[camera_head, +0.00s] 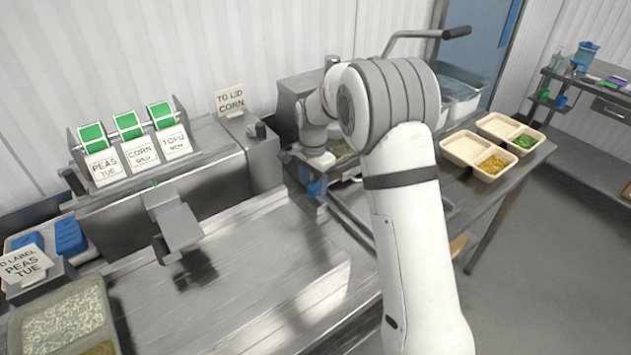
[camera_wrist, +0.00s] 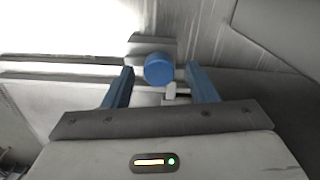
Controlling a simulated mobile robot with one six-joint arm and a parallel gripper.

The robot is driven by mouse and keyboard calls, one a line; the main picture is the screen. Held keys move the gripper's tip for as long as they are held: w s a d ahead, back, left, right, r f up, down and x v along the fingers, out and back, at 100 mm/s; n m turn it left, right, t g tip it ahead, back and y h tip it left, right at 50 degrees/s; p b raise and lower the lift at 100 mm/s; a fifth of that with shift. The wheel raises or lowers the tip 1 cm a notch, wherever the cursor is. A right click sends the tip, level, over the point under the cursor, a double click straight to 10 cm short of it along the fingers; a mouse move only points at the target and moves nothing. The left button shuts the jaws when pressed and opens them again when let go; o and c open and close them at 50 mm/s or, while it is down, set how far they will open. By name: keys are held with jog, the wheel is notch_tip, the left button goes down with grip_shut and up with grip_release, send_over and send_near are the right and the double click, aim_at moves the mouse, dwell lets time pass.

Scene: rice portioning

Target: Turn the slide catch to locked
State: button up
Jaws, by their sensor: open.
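The slide catch shows in the wrist view as a round blue knob (camera_wrist: 159,69) on a pale metal mount. My gripper (camera_wrist: 160,72) is open, with one blue finger on each side of the knob in the picture. Gaps show between knob and fingers, and I cannot tell how far the fingertips reach past it. In the head view my gripper (camera_head: 316,187) is low beside the steel bench, partly behind my arm. The catch itself is hidden there, and I cannot tell whether it is locked.
Divided food trays (camera_head: 477,154) stand on the side table at right. A lever with a black handle (camera_head: 456,33) rises behind my arm. A label dispenser (camera_head: 128,140) and a "TO LID CORN" sign (camera_head: 230,100) stand at the back left. The steel worktop (camera_head: 265,265) is largely clear.

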jog(key=shift+f, duration=0.35)
jog(key=shift+c, duration=0.5)
